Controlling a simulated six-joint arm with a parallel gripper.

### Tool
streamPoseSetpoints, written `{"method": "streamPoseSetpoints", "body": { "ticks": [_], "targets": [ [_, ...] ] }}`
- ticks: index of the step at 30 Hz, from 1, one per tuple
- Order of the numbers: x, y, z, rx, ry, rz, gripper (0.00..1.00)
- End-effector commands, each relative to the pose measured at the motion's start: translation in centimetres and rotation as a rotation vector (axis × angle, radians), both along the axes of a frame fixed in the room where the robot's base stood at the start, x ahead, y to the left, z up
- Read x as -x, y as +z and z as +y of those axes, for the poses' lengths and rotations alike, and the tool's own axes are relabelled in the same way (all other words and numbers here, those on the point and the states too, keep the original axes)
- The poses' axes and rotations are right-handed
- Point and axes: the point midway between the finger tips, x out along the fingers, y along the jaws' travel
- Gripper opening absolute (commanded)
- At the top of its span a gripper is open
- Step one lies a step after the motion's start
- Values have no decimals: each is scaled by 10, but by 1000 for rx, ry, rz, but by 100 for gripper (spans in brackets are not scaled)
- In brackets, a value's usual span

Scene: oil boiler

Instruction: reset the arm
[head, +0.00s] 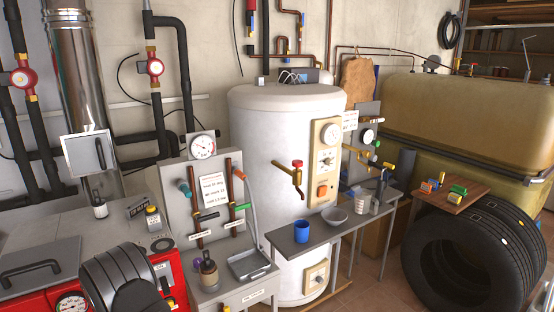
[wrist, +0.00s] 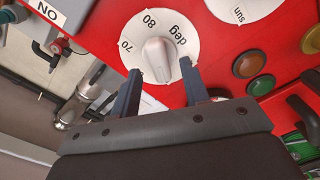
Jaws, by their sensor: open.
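In the wrist view my gripper (wrist: 161,68) is open, with two dark fingers pointing at a white round dial (wrist: 128,40) on a red panel. The dial carries the marks 70, 80 and deg, and its pale knob (wrist: 158,58) shows between the fingertips. The fingers are apart, one at each side of the knob, with a gap visible. I cannot tell how deep the fingertips reach beside it. In the head view my dark arm is at the bottom left in front of the red boiler (head: 30,285), and my gripper is hidden there.
Green (wrist: 262,84) and amber (wrist: 250,64) round buttons sit right of the dial. In the head view a white tank (head: 275,150) stands in the middle. A grey bench (head: 335,228) holds a blue cup (head: 301,230) and a bowl (head: 334,216). Black tires (head: 470,250) stand at right.

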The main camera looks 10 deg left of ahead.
Motion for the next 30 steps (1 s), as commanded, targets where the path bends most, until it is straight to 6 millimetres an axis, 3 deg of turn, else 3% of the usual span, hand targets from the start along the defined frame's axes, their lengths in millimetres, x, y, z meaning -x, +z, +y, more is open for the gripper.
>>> {"method": "streamPoseSetpoints", "body": {
  "ticks": [7,20,30],
  "targets": [
    [-15,0,15,0,1,0,42],
    [-16,0,16,0,1,0,42],
    [14,0,-12,1,2,1,42]
  ]
}}
